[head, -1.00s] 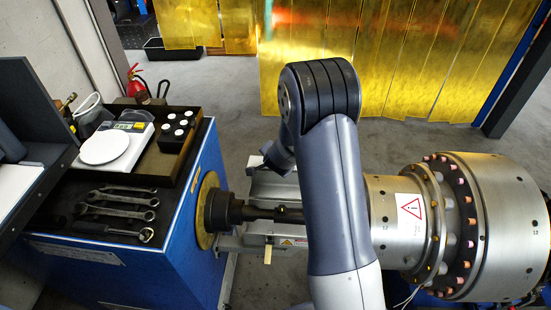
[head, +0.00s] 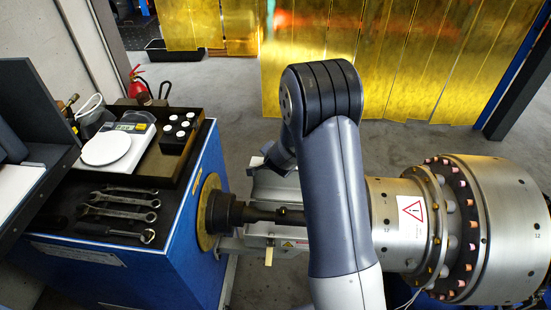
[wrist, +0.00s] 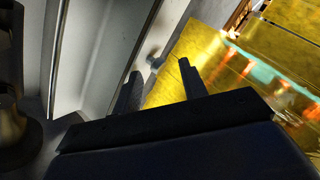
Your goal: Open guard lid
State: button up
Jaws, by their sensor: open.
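A grey metal box-like cover (head: 272,188), which looks like the guard lid, lies behind the dark shaft in the head view. My arm hides its right part. I cannot tell whether it is shut. In the wrist view my gripper (wrist: 160,70) is open, with its two dark fingers apart and nothing seen between them. A pale grey metal panel (wrist: 95,50) fills the wrist view's left side, beside the left finger. A small grey knob-like part (wrist: 152,60) shows beyond the fingertips, blurred. I cannot tell if anything touches it.
The dark shaft (head: 262,215) runs to a large silver rotor (head: 500,225) on the right. A blue cabinet (head: 200,250) carries a tray with a scale (head: 108,150) and several wrenches (head: 120,203). Yellow curtains (head: 400,60) hang behind. Grey floor (head: 220,95) is open between.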

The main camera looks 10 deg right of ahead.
jog(key=p+v, duration=0.2)
jog(key=v, duration=0.8)
jog(key=shift+s+r, duration=0.25)
jog(key=shift+c, duration=0.3)
